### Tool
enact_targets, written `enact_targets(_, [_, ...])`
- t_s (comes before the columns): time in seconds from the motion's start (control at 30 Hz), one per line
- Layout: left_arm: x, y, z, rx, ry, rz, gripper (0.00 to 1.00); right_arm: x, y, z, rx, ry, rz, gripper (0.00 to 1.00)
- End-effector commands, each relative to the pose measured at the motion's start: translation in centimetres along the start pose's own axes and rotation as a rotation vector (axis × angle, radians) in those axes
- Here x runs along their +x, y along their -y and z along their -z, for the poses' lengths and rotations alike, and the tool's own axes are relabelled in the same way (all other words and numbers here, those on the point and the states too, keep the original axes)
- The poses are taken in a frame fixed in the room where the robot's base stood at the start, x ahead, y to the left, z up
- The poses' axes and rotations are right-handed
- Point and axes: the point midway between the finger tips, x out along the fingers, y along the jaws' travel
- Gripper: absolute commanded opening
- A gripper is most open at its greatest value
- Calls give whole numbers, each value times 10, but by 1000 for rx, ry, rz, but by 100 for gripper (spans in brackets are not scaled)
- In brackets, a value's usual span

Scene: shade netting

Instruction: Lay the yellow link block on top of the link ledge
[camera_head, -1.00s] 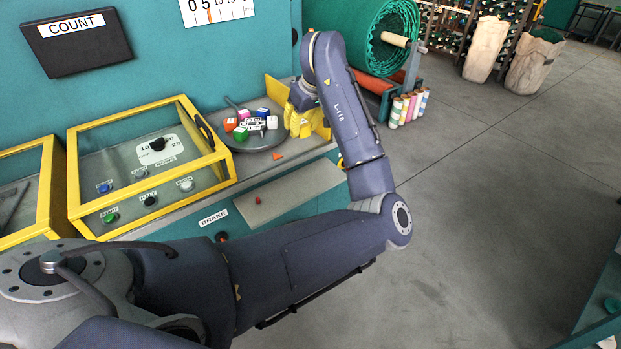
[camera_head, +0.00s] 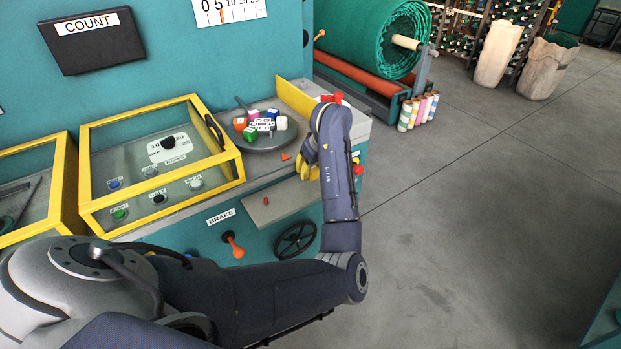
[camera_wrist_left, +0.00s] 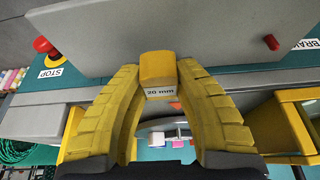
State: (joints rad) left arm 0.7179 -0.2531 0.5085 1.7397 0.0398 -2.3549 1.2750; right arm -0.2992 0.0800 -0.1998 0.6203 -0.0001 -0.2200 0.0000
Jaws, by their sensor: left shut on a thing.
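The yellow link block (camera_wrist_left: 158,69), its front edge marked "20 mm", is held between the two yellow fingers of my left gripper in the wrist view. In the head view my left gripper (camera_head: 307,172) hangs near the right end of the grey ledge (camera_head: 288,204), and the block cannot be told apart from the yellow fingers there. The ledge, which I take as the link ledge, is a flat grey strip on the teal machine front with a red peg (camera_head: 266,201). In the wrist view a grey plate (camera_wrist_left: 180,30) lies beyond the block; contact cannot be told. My right gripper is out of view.
A dark round tray (camera_head: 262,140) with several colored cubes sits behind the ledge. Left is a yellow-framed glass case (camera_head: 240,165). An orange brake lever (camera_head: 233,245) and a black handwheel (camera_head: 295,240) stick out below. A red stop button (camera_wrist_left: 43,45) shows in the wrist view.

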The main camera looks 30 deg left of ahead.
Motion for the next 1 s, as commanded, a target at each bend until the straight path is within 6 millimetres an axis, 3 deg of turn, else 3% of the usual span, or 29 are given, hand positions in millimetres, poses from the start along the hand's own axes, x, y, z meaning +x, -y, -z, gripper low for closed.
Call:
enact_targets(0.33, [32,1,-13,1,-1,3,0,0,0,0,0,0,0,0])
enact_targets(0.77, [36,0,-15,-1,0,-1,0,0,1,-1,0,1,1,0])
enact_targets(0.8, [36,0,-15,-1,1,0,34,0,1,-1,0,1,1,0])
enact_targets(0.93, [36,0,-15,-1,1,0,50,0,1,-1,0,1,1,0])
enact_targets(1.0, [36,0,-15,0,1,0,51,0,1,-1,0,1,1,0])
